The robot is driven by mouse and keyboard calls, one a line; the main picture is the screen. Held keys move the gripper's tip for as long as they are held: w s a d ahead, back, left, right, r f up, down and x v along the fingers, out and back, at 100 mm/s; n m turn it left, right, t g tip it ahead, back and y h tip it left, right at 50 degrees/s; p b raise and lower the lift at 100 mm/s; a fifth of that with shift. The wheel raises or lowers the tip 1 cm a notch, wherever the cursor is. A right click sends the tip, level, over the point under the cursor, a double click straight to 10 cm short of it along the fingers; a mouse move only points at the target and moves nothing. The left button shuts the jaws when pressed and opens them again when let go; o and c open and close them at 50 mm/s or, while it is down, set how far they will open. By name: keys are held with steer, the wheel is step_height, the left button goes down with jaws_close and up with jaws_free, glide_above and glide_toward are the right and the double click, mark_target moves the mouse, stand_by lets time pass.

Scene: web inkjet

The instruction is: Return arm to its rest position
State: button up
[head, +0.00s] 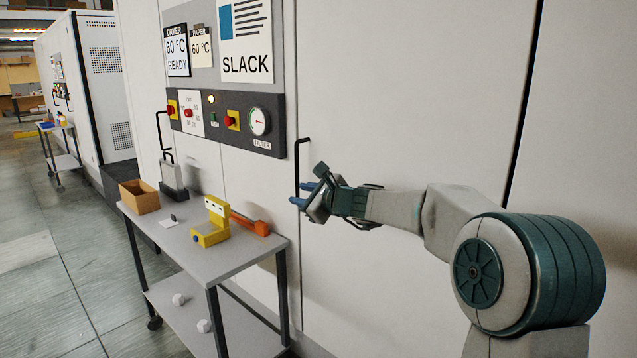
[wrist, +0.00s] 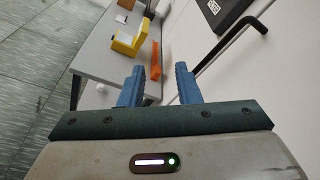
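My gripper (head: 309,196) is in front of the white machine cabinet, just beside a black vertical door handle (head: 298,166). In the wrist view my gripper (wrist: 159,88) has its two blue fingers apart with nothing between them. The handle also shows in the wrist view (wrist: 228,52), to the right of the fingers and outside them. My arm stretches from the right of the head view toward the handle, above and to the right of the cart.
A grey cart (head: 190,248) stands at lower left. On it are a cardboard box (head: 139,197), a yellow device (head: 211,222) and an orange-red tool (head: 250,223). A control panel (head: 228,121) is on the cabinet (head: 400,90). Open floor (head: 45,270) lies left of the cart.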

steer(key=s+d+f+n+g+h+p, duration=0.1)
steer(key=s+d+n+g+h+p, duration=0.15)
steer(key=s+n, duration=0.55)
steer(key=s+d+f+n+g+h+p, duration=0.1)
steer(key=s+f+n+g+p, duration=0.2)
steer(key=s, duration=0.9)
steer(key=s+d+f+n+g+h+p, duration=0.1)
steer(key=s+d+f+n+h, duration=0.1)
steer(key=s+d, duration=0.5)
steer(key=s+d+f+n+g+h+p, duration=0.2)
steer(key=s+d+n+h, duration=0.3)
steer(key=s, duration=0.9)
steer(key=d+n, duration=0.2)
steer(key=d, duration=0.1)
steer(key=shift+s+n, duration=0.25)
steer(key=shift+n, duration=0.05)
steer(key=shift+a+g, duration=0.1)
steer(key=shift+g, duration=0.15)
jaws_close()
